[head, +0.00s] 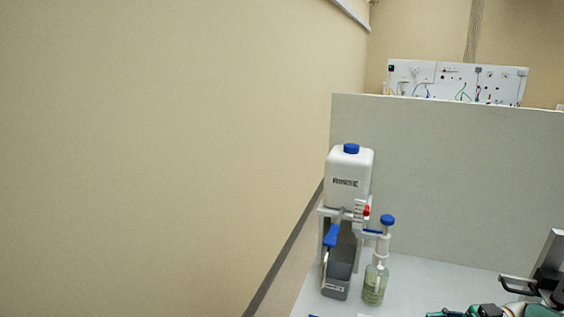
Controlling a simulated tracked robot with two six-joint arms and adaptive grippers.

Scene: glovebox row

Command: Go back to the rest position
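Neither of my grippers shows clearly in the head view. The task names no object. At the lower right edge a dark and grey device (548,284) and a teal and black item (484,311) are cut off by the frame, and I cannot tell what they are.
A white RINSE container (349,178) with a blue cap sits on a stand above a grey bin (337,278). A bottle of pale green liquid (375,284) stands beside it on the white bench (427,275). A grey partition (450,180) rises behind; a beige wall (150,150) fills the left.

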